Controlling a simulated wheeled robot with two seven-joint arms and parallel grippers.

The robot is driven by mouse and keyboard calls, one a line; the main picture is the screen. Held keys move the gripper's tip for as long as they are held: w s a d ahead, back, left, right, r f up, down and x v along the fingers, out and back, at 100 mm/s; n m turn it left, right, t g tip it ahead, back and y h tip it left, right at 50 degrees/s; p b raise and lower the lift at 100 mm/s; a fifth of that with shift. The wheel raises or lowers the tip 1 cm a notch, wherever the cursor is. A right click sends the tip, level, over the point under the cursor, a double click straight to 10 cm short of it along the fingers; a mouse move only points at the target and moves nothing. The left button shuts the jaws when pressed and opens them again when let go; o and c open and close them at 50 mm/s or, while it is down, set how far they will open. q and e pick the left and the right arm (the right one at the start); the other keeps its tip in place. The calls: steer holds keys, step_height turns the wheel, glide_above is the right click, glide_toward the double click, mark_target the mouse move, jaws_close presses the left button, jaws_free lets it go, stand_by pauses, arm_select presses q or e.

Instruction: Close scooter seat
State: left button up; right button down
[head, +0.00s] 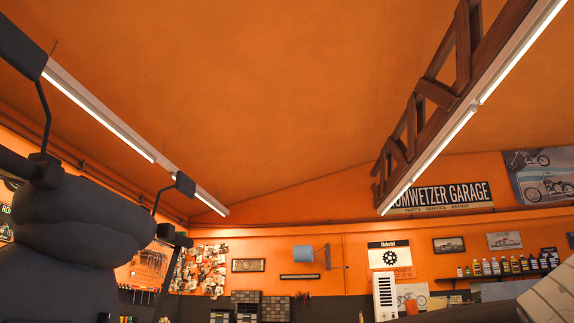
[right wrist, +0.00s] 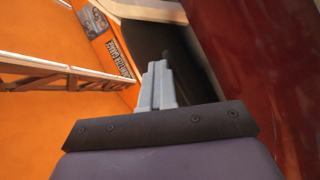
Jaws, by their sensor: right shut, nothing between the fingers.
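In the head view a dark grey padded shape (head: 70,240), which looks like the raised scooter seat, stands at the lower left. Thin stalks with dark mirrors (head: 185,184) rise behind it on both sides. Its hinge and lower part are out of view. In the right wrist view my right gripper (right wrist: 158,68) is shut and empty, its pale fingers together. They point toward a dark surface (right wrist: 190,55) beside a glossy dark red panel (right wrist: 268,60); I cannot tell whether they touch either. No gripper shows clearly in the head view, and my left gripper is not in view.
The head view looks up at the orange ceiling (head: 260,90) with light tubes and a wooden truss (head: 435,95). A shelf of bottles (head: 505,267) and a garage sign (head: 440,198) are on the far wall. The middle air space looks clear.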

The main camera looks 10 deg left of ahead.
steer(key=shift+w+f, duration=0.1)
steer(key=shift+f, duration=0.15)
